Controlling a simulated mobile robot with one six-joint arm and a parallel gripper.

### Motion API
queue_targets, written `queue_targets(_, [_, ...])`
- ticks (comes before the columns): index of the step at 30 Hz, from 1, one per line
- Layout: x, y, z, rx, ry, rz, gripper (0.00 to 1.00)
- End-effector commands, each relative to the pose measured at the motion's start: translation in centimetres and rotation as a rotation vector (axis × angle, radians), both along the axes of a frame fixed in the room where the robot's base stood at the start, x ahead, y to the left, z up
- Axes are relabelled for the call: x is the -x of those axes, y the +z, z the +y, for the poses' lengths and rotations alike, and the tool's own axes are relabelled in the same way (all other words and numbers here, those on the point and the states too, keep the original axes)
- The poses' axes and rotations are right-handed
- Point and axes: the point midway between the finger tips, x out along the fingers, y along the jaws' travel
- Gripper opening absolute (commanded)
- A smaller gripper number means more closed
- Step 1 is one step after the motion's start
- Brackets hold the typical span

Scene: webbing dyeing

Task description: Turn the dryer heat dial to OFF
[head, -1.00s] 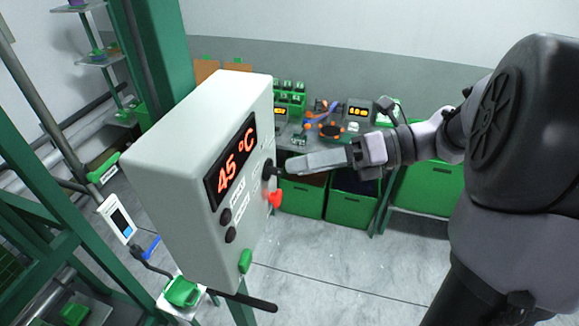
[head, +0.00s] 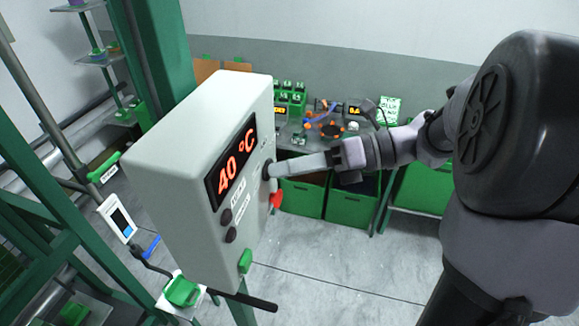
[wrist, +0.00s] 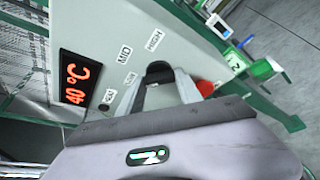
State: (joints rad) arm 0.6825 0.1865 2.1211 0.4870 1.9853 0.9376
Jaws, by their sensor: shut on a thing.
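The dryer control box (head: 165,160) is a pale grey cabinet on a green post. Its display (head: 237,165) reads 40 °C, and the display also shows in the wrist view (wrist: 76,82). The black heat dial (wrist: 158,70) sits on the panel, and my gripper (wrist: 160,82) is shut on it, one finger on each side. In the head view the dial (head: 266,169) is mostly hidden by my gripper (head: 279,167). The HIGH label (wrist: 154,40) and MID label (wrist: 124,54) are readable. Two lower labels are partly hidden or too blurred; which way the dial points is unclear.
A red knob (head: 276,199) sits just below the dial, close to my fingers. A workbench with green bins (head: 351,210) stands behind. The floor between is clear.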

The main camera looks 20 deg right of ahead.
Motion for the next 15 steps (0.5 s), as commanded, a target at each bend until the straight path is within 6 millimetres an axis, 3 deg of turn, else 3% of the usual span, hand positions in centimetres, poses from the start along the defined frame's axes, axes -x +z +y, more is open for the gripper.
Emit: queue_targets(15, [0.18, 0.06, 0.13, 0.189, -0.001, -0.263, 0.01])
